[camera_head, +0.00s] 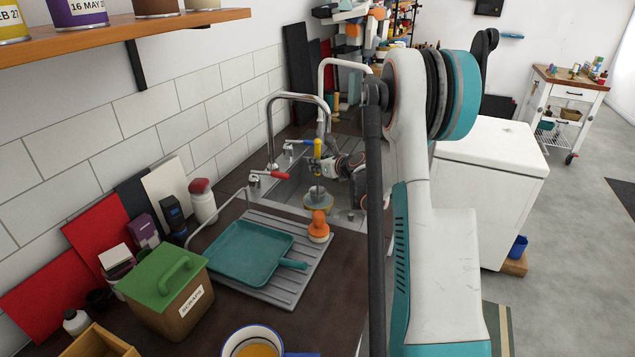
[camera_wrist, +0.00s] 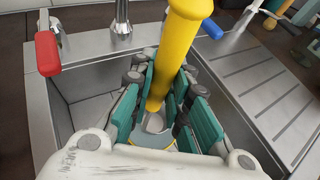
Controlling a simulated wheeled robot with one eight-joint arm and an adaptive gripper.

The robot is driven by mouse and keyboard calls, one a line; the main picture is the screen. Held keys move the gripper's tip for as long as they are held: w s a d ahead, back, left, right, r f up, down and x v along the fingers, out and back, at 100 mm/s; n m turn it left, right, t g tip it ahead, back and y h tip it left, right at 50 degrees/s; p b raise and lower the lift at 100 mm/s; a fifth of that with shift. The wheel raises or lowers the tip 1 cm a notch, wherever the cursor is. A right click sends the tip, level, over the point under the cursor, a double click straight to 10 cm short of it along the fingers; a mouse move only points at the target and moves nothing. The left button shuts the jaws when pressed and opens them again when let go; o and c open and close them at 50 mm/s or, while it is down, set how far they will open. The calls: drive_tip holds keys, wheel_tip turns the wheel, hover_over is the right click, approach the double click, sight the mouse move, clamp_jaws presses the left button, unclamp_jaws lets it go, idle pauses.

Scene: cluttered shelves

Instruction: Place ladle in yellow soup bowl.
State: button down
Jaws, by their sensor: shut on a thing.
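My gripper (camera_wrist: 157,103) is shut on the yellow handle of the ladle (camera_wrist: 185,45) in the wrist view, with teal finger pads on both sides. In the head view my gripper (camera_head: 327,163) is over the sink, and the ladle (camera_head: 317,149) stands nearly upright. A white, blue-rimmed bowl (camera_head: 232,345) with yellow-orange contents stands at the bottom of the head view.
The metal sink (camera_head: 284,196) has curved taps (camera_head: 270,128) and a red lever (camera_wrist: 47,53) close by. A teal pan (camera_head: 245,253) and an orange-handled brush (camera_head: 318,228) are on the drainboard. A green-lidded scraps box (camera_head: 165,290) stands on the crowded counter.

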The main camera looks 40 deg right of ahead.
sight(318, 174)
wheel_tip(318, 174, down, 5)
drive_tip(key=shift+f+b, duration=0.15)
drive_tip(key=shift+b, duration=0.75)
drive_tip(key=c, duration=1.5)
unclamp_jaws()
drive_tip(key=shift+c, duration=0.2)
